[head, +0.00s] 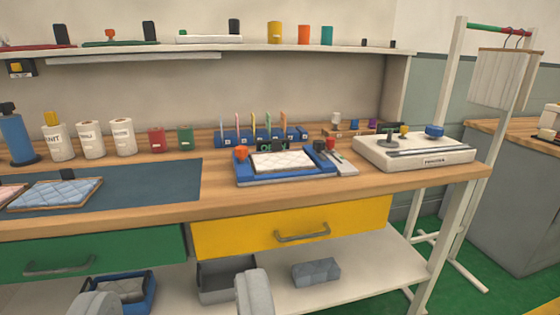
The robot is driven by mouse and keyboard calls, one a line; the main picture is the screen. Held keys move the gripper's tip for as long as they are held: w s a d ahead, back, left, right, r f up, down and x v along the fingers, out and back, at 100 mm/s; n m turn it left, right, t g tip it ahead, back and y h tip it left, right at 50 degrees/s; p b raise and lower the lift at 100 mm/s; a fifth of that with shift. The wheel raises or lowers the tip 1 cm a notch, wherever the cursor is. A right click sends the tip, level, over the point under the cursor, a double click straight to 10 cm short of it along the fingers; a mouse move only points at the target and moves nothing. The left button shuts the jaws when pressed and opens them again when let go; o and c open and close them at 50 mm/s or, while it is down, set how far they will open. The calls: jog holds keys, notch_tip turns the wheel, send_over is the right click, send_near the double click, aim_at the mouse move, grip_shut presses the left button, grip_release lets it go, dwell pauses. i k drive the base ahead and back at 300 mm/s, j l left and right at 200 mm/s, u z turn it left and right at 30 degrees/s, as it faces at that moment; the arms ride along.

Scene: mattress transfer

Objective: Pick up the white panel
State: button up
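A white quilted panel (284,161) lies flat in a blue tray-like fixture (287,182) on the wooden workbench, right of the picture's middle. An orange knob stands at the fixture's left corner, and dark and red knobs stand at its right. Another pale quilted panel (55,193) with a tan and blue edge lies on the dark mat at left. My gripper (174,288) shows as two grey fingers at the bottom edge. They are wide apart, with nothing between them, and sit in front of and below the bench top in the picture.
A blue rack (262,138) of upright coloured cards stands behind the fixture. A white machine (413,151) stands to its right. White canisters (91,140) line the back left. A yellow drawer (290,226) is below the bench top. The dark mat (150,185) is mostly clear.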

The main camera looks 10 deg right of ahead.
aim_at(278, 160)
jog(key=i, duration=1.5)
